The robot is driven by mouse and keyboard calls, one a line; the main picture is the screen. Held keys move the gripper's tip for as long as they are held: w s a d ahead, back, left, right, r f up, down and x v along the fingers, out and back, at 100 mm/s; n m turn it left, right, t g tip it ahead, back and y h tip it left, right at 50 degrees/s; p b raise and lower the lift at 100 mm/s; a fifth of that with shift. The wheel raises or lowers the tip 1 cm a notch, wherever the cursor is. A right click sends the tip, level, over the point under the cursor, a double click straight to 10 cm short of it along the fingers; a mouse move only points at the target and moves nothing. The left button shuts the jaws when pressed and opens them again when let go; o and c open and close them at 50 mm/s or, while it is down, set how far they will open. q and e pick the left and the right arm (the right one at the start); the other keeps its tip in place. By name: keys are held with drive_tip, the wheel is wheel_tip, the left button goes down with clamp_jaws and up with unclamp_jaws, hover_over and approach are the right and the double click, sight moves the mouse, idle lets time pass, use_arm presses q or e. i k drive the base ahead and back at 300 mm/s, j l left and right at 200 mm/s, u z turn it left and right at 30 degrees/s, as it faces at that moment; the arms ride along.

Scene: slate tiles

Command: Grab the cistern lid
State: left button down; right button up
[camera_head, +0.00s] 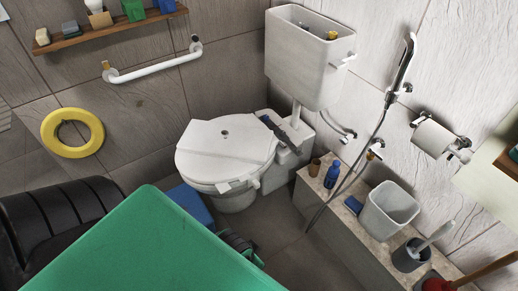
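The white cistern (308,62) is on the wall behind the toilet. Its top is open, and some fittings show inside. A flat white panel (240,146) with a small dark round hole lies on top of the closed toilet seat (198,174); it looks like the cistern lid, tilted slightly or flat, I cannot tell which. A dark bar-like part (272,127) is at its right end, by the toilet's back. I cannot make out either of my grippers in this view.
A large green surface (150,245) fills the lower foreground, with a black ribbed object (50,225) on its left. A blue box (190,203) is beside the toilet. A ledge at right holds a blue bottle (332,174) and a white bin (388,210). A grab bar (155,69) is on the wall.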

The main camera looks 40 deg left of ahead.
sight(240, 144)
drive_tip(key=u, duration=1.5)
